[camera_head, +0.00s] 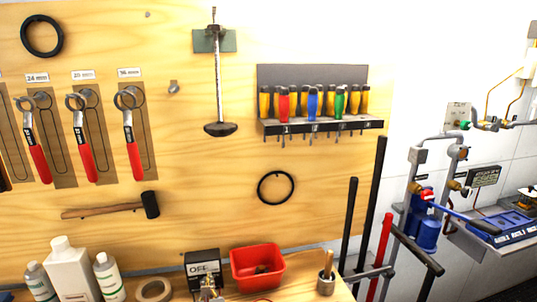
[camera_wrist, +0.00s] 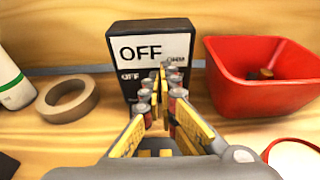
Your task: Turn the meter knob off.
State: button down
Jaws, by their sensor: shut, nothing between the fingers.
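The meter is a dark box with a white face reading OFF in large letters; it stands on the bench in the head view (camera_head: 201,257) and fills the upper middle of the wrist view (camera_wrist: 140,52). Smaller labels, OFF at left and one that looks like OHM at right, sit lower on its face. My gripper (camera_wrist: 162,75) is shut and empty, its fingertips in front of the meter's lower face. It also shows at the bottom of the head view (camera_head: 209,287). The knob is hidden behind my fingers, and I cannot tell whether they touch it.
A red bin (camera_wrist: 262,97) stands close right of the meter. A tape roll (camera_wrist: 67,102) lies to its left, with white bottles (camera_head: 75,270) further left. A metal cup (camera_head: 326,282) stands right of the bin. Tools hang on the wooden wall behind.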

jog(key=shift+a, duration=0.25)
jog(key=shift+s+a+r+b, duration=0.15)
jog(key=shift+a+b, duration=0.2)
jog(key=shift+b, duration=0.1)
jog(key=shift+s+a+r+b, duration=0.1)
jog(key=shift+a+b, duration=0.25)
jog(key=shift+b, duration=0.05)
jog(key=shift+s+a, duration=0.1)
jog(key=shift+a, duration=0.15)
jog(key=shift+a+r, duration=0.2)
jog(key=shift+r, duration=0.15)
jog(key=shift+a+f, duration=0.15)
jog(key=shift+a, duration=0.05)
jog(key=shift+s+d+f, duration=0.1)
jog(key=shift+s+d, duration=0.25)
jog(key=shift+s, duration=0.6)
jog(key=shift+s+d, duration=0.4)
jog(key=shift+s, duration=0.5)
jog(key=shift+s+d+f, duration=0.1)
jog(key=shift+s+d, duration=0.25)
jog(key=shift+s, duration=0.6)
jog(key=shift+d, duration=0.1)
